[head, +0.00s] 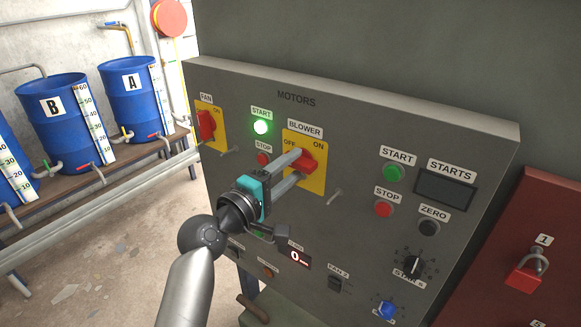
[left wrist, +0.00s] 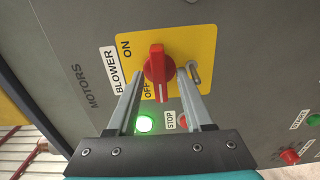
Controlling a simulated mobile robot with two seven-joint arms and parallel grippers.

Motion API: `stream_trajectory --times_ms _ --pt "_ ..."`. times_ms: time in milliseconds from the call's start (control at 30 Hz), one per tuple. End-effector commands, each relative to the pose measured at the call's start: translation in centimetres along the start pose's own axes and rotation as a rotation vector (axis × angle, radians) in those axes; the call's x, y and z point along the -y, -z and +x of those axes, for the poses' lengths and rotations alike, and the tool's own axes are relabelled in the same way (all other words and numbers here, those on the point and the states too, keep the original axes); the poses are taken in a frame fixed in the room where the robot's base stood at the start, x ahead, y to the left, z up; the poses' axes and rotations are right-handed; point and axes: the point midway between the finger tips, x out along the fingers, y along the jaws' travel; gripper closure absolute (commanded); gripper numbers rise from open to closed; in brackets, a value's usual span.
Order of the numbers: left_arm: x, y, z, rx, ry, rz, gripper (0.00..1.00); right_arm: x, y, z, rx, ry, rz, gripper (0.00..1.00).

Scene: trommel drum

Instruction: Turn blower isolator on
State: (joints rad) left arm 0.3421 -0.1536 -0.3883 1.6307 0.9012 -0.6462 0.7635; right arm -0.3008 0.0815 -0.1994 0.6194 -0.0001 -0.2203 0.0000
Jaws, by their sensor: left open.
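The blower isolator is a red rotary knob (head: 308,162) on a yellow plate (head: 318,180) marked OFF and ON, on the grey MOTORS panel. In the left wrist view the knob (left wrist: 157,64) has its white mark pointing down, toward the OFF side. My left gripper (head: 297,166) is open in front of the plate. Its two fingers lie on either side of the knob, with gaps visible in the left wrist view (left wrist: 160,76). I cannot tell whether either finger touches it. My right gripper is not in view.
The green START lamp (head: 261,127) is lit, above a red STOP button (head: 263,159). A FAN isolator (head: 206,125) is to the left. A metal hasp (head: 334,196) sticks out beside the blower plate. Other buttons and a display (head: 443,190) are to the right.

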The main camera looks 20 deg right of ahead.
Motion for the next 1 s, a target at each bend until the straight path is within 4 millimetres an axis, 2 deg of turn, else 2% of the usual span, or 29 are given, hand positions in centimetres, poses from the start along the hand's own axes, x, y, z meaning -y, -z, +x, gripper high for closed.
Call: stream_trajectory --times_ms 267,700,1000 --pt "-0.03 -0.01 0.10 0.000 -0.001 0.001 0.49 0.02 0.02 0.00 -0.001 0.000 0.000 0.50" --pt "0.00 0.00 0.06 0.000 0.000 0.000 0.98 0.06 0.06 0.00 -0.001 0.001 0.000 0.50" --pt "0.03 0.00 0.06 0.000 0.001 0.000 1.00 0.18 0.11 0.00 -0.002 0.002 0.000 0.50"
